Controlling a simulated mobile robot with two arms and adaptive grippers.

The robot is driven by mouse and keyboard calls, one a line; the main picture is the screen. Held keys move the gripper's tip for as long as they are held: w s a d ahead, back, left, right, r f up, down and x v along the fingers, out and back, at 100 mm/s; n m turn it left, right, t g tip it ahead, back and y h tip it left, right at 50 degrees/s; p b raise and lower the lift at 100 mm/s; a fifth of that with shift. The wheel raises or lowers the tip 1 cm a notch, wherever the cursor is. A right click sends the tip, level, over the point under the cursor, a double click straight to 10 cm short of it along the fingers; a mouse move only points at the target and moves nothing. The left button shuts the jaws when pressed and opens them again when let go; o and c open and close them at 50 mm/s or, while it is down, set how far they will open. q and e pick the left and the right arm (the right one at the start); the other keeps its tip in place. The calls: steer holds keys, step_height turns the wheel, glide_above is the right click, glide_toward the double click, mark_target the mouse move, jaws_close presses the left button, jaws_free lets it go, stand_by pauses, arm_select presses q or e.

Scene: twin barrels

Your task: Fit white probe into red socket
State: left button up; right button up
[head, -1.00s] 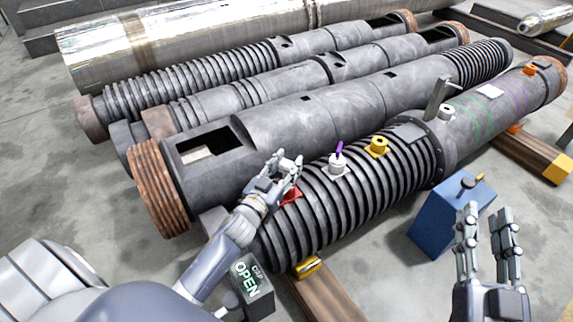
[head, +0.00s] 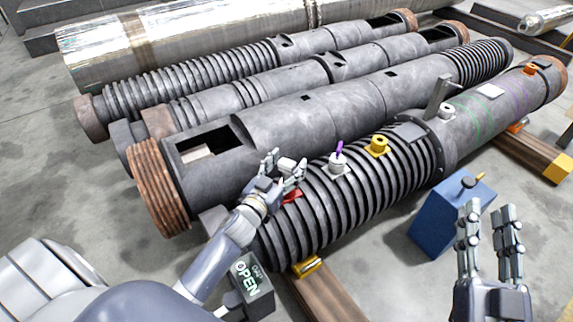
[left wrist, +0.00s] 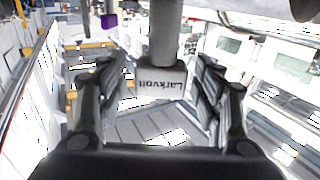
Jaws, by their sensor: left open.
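My left gripper (head: 283,160) is open just above the red socket (head: 292,196) on the ribbed barrel. It partly hides the socket. A small pale piece (head: 287,164), likely the white probe, shows between its fingers. In the left wrist view, a grey shaft (left wrist: 165,30) with a pale block marked "Larkvolt" (left wrist: 160,85) lies between the spread fingers, with gaps at both sides. I cannot tell whether the probe's tip is in the red socket. My right gripper (head: 487,213) is open and empty at the lower right.
A white socket (head: 339,168) holds a purple probe (head: 339,149), with a yellow socket (head: 378,146) beyond. A blue box (head: 440,222) stands right of the barrel. More barrels lie behind.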

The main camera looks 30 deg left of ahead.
arm_select(q)
steer(key=s, duration=1.2)
stand_by(0.5)
